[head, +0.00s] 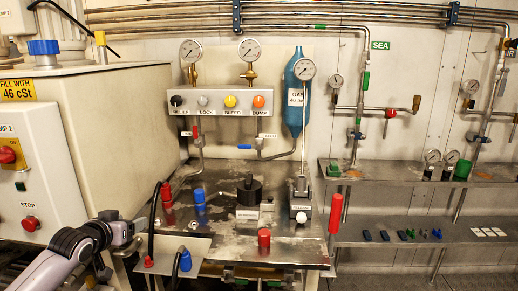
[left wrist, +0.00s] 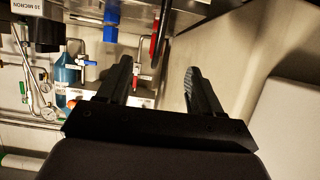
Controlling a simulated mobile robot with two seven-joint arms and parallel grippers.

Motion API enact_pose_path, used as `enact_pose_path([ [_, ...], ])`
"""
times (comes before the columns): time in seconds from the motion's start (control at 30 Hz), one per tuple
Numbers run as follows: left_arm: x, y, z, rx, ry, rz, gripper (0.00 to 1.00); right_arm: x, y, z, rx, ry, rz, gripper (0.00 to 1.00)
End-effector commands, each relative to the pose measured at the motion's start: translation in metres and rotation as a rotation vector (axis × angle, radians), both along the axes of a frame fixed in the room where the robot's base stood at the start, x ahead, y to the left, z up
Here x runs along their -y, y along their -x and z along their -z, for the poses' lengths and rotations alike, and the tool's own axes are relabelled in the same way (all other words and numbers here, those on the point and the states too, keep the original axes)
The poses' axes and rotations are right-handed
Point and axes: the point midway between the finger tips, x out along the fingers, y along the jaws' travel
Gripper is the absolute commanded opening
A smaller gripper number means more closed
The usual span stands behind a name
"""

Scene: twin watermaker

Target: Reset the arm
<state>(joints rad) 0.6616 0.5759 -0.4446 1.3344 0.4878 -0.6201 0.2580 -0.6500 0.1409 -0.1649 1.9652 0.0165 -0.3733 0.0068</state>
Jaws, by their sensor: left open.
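My left arm comes in from the lower left in the head view, its gripper (head: 136,226) beside the front left of the metal bench (head: 220,240). The fingers are small and partly unclear there. In the left wrist view the two dark fingers of the left gripper (left wrist: 160,80) stand well apart, with nothing between them. The gripper is open and empty. My right gripper is in neither view.
A cabinet with a red stop button (head: 29,223) stands close on the left. The bench carries red caps (head: 264,238) and a black knob (head: 249,190). A blue gas bottle (head: 297,75) and gauges stand behind.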

Motion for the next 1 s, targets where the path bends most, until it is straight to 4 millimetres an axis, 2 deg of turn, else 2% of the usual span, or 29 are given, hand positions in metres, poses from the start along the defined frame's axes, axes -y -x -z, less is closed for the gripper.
enact_pose_path([
  [0.1,0.024,0.021,0.034,-0.031,-0.003,0.042,0.65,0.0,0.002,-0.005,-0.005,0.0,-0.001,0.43],
  [0.27,0.055,0.057,0.078,-0.061,-0.007,0.093,0.65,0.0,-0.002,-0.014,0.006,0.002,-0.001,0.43],
  [0.37,0.076,0.087,0.105,-0.082,-0.004,0.124,0.65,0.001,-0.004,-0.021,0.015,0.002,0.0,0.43],
  [0.5,0.102,0.138,0.139,-0.112,0.003,0.157,0.65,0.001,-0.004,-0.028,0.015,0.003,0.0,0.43],
  [0.7,0.127,0.216,0.171,-0.15,0.009,0.175,0.65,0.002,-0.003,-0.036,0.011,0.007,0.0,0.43],
  [0.9,0.139,0.295,0.185,-0.191,0.003,0.162,0.65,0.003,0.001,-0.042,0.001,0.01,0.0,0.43],
  [1.0,0.14,0.328,0.187,-0.21,-0.007,0.149,0.65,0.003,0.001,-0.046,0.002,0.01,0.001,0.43],
])
